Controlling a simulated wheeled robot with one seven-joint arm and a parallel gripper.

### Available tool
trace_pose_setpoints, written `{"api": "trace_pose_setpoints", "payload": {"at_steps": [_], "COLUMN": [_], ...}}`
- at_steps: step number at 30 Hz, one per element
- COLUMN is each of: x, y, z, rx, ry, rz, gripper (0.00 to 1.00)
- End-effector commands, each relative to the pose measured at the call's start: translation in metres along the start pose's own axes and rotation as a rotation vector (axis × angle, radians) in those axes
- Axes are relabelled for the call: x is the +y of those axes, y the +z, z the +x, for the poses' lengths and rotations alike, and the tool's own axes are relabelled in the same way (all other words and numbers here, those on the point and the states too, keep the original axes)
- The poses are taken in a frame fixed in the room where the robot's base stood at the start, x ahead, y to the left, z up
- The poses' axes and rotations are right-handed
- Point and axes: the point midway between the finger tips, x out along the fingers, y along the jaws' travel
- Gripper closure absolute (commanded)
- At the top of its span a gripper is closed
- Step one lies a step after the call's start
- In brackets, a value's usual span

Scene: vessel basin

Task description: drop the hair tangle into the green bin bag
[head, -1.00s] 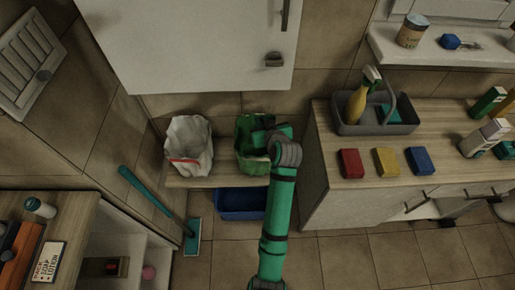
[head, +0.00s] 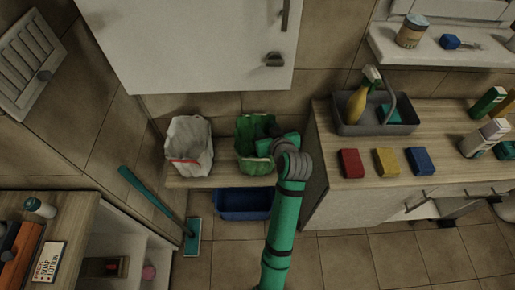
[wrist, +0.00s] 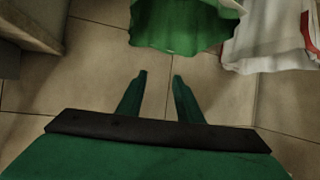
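The green bin bag (head: 250,147) stands open on a low wooden shelf, its inside dark. It also shows at the top of the wrist view (wrist: 185,28). My gripper (wrist: 158,76) is open, with two separate fingers and only floor tiles seen between them. In the wrist view the fingertips are apart from the bag. In the head view my arm's end is at the bag's right edge and covers part of it. I cannot make out the hair tangle in any view; the bag's bottom is not clear to see.
A white bag (head: 184,160) with a red edge stands left of the green one. A blue tub (head: 240,204) is below the shelf (head: 220,182). A counter with sponges and a grey caddy (head: 375,127) is close on the right. A teal mop (head: 150,194) leans left.

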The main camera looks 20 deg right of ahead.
Motion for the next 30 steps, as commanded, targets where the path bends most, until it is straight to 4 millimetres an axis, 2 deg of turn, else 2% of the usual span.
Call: {"api": "trace_pose_setpoints", "payload": {"at_steps": [3,10,26,30], "x": [-0.002,-0.003,-0.002,-0.008], "y": [-0.001,-0.001,0.0,0.012], "z": [-0.02,-0.042,-0.045,-0.044], "rx": [0.002,0.0,0.0,-0.001], "ry": [-0.002,-0.004,-0.002,0.003], "rz": [-0.002,-0.002,0.0,0.008], "gripper": [0.67,0.67,0.67,0.67]}}
